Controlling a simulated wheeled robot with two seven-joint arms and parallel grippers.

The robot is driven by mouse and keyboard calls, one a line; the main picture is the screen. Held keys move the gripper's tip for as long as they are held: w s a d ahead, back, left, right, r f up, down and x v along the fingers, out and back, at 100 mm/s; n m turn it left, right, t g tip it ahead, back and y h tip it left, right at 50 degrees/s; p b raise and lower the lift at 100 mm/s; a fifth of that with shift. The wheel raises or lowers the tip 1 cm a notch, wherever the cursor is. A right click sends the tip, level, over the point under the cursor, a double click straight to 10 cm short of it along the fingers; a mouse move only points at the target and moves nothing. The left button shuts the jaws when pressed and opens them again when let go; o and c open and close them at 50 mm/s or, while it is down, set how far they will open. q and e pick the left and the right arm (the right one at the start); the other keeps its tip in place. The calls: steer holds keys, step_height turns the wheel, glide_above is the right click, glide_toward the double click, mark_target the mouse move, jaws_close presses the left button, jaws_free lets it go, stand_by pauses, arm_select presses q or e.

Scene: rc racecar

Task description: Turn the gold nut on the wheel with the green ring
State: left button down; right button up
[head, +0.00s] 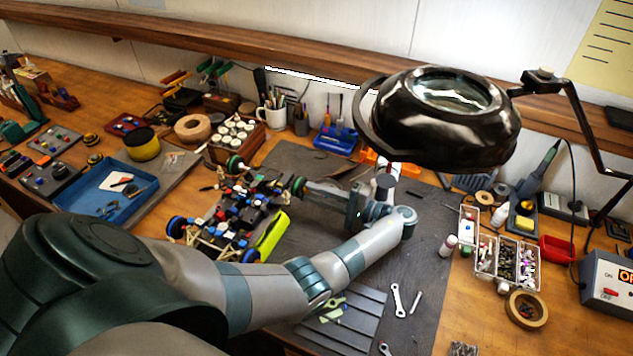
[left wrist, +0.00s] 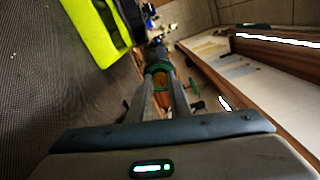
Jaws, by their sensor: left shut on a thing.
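The RC car (head: 235,215) stands on the dark mat. A wheel with a green ring (head: 297,186) is at its right side, and another green-ringed wheel (head: 234,164) is at its far side. My left gripper (head: 308,188) reaches in from the right, its fingers pointing left at the nearer-to-me green-ringed wheel. In the left wrist view, the fingers (left wrist: 161,82) close around a gold-orange piece (left wrist: 160,86) in front of the green ring (left wrist: 157,68). The gold nut is too small to make out in the head view. My right gripper is not in view.
A yellow-green body panel (head: 271,235) lies beside the car. A black magnifier lamp (head: 440,115) hangs over the back right. Wrenches (head: 398,299), a grey ridged tray (head: 345,320) and a parts organizer (head: 507,262) lie to the right and front. The mat between them has free room.

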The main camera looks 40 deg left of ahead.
arm_select(q)
steer(key=shift+f+n+b, duration=0.25)
steer(key=shift+n+b, duration=2.15)
steer(key=shift+b, duration=0.15)
steer(key=shift+r+n+b, duration=0.2)
steer(key=shift+n+b, duration=0.45)
steer(key=shift+n, duration=0.05)
steer(key=c, duration=1.6)
jaws_free()
